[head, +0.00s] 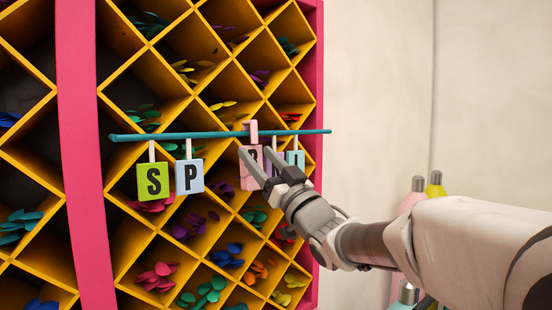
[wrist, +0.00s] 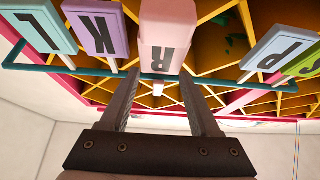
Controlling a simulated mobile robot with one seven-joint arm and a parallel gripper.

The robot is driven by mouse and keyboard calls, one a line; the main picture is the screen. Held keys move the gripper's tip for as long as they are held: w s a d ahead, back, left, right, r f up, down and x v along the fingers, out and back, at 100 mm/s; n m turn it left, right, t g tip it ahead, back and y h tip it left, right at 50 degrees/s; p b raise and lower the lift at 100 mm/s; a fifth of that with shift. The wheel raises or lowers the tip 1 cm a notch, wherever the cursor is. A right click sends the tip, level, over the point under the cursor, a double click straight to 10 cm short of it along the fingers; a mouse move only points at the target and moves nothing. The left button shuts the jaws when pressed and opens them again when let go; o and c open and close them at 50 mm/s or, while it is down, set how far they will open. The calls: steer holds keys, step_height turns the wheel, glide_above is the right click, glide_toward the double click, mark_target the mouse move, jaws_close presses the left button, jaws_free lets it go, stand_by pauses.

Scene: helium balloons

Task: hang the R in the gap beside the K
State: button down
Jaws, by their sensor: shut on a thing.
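My gripper (head: 260,164) is shut on the pink R tile (head: 248,179), which hangs upright by the teal bar (head: 190,135). The R's pink top piece (head: 251,128) overlaps the bar; I cannot tell whether it rests on it. In the wrist view, upside down, the R tile (wrist: 168,38) is between the purple K tile (wrist: 98,30) and the light blue P tile (wrist: 282,48), with my fingers (wrist: 160,78) at its near end. In the head view the K is mostly hidden behind my gripper and the R.
The green S tile (head: 152,181) and the P tile (head: 189,177) hang on the bar's left part. A teal L tile (wrist: 40,27) hangs beyond the K. Behind is a yellow lattice shelf with a pink frame (head: 82,160). Bottles (head: 434,186) stand at right.

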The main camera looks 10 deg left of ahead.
steer(key=shift+f+b, duration=0.6)
steer(key=shift+b, duration=0.3)
stand_by(0.4)
steer(key=shift+c, duration=0.2)
jaws_free()
